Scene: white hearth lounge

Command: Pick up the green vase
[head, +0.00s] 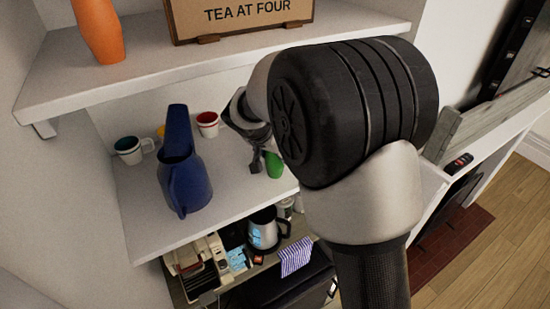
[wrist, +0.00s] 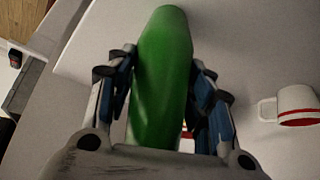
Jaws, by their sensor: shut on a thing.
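The green vase (wrist: 163,70) stands between the two fingers of my gripper (wrist: 163,95) in the wrist view, with a finger against each side. In the head view only a small part of the green vase (head: 274,165) shows, on the middle shelf, beside my gripper (head: 262,150). My arm hides the rest of it. The gripper is shut on the vase. Whether the vase's base touches the shelf cannot be told.
On the middle shelf (head: 235,214) stand a blue jug (head: 187,185), a white-and-green mug (head: 130,150) and a red-lined cup (head: 207,124). A white mug with a red band (wrist: 291,110) is right of the vase. The upper shelf (head: 150,66) holds an orange vase (head: 99,32) and a sign (head: 240,15).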

